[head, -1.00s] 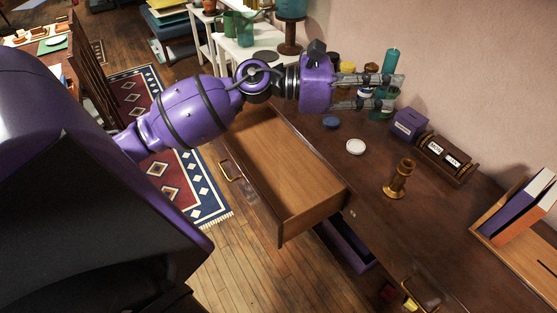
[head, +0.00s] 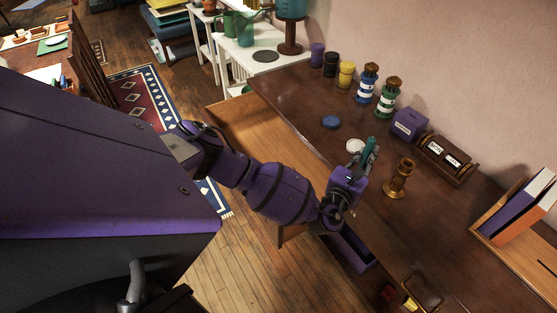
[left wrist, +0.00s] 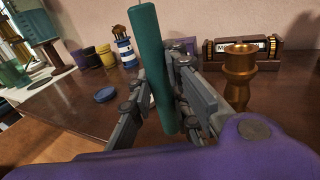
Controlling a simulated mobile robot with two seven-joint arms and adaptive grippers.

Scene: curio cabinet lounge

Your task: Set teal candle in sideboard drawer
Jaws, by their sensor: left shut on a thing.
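The teal candle (left wrist: 150,60) is a plain upright stick between the fingers of my left gripper (left wrist: 162,108) in the left wrist view. In the head view the left gripper (head: 366,161) is above the sideboard's front part, and the candle (head: 371,145) shows only as a small teal piece beside the fingers. The gripper is shut on it. The sideboard drawer (head: 236,118) is pulled open. Its bare wooden inside shows at the left, and my left arm hides much of the rest. My right gripper is not in view.
A book rack (head: 520,225) is at right.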

